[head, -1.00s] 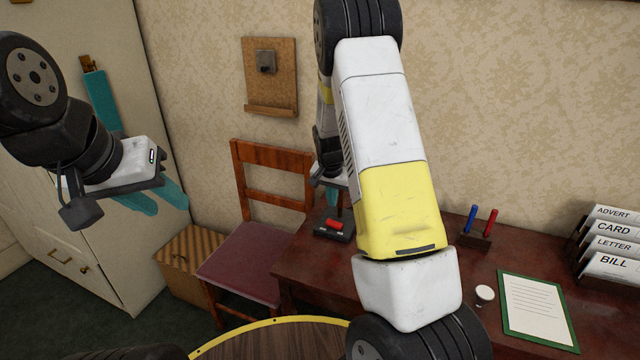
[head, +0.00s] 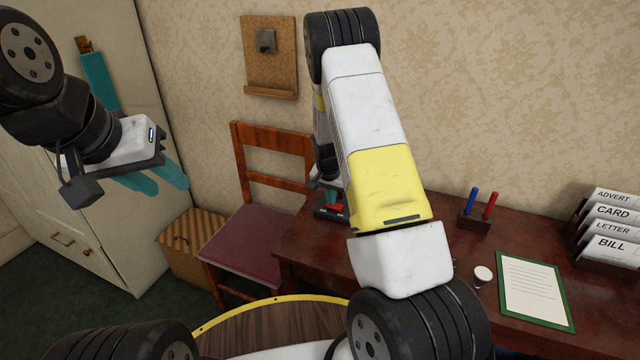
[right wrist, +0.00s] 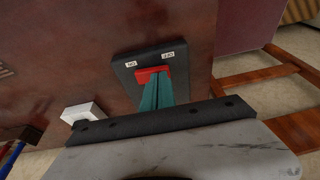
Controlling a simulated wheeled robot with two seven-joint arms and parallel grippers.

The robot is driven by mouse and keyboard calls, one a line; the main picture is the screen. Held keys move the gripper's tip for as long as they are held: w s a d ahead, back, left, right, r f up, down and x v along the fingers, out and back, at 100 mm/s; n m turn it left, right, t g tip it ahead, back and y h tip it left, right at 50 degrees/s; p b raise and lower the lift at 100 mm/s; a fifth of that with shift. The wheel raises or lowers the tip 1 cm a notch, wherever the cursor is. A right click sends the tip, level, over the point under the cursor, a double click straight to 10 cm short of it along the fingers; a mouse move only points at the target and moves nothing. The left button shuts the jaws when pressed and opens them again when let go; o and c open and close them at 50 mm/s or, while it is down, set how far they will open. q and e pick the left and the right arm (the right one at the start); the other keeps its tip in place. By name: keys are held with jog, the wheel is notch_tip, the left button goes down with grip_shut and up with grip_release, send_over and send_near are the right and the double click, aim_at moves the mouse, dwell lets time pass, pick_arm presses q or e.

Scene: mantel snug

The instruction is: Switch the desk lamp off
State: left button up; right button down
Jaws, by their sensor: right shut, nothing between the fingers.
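A dark switch box (head: 322,213) with a red rocker (head: 334,208) sits on the desk's far left part. My left gripper (head: 158,182) is open and empty in front of the cabinet. No lamp shade or bulb is visible.
The desk (head: 450,246) also holds a pen stand (head: 473,223), a green-edged sheet (head: 533,292), a small white round thing (head: 483,275) and a letter rack (head: 606,264). A chair (head: 245,240) stands left of the desk. A white block (right wrist: 83,113) lies near the box.

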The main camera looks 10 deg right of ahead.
jog(key=shift+w+a+f, duration=0.1)
jog(key=shift+a+f, duration=0.15)
jog(key=shift+d, duration=0.15)
jog(key=shift+s+d+r, duration=0.2)
jog(key=shift+s+d, duration=0.35)
jog(key=shift+d, duration=0.1)
jog(key=shift+d+r, duration=0.1)
jog(key=shift+r, duration=0.15)
jog(key=v, duration=1.3)
jog(key=shift+w+d+r, duration=0.25)
jog(key=shift+d, duration=0.05)
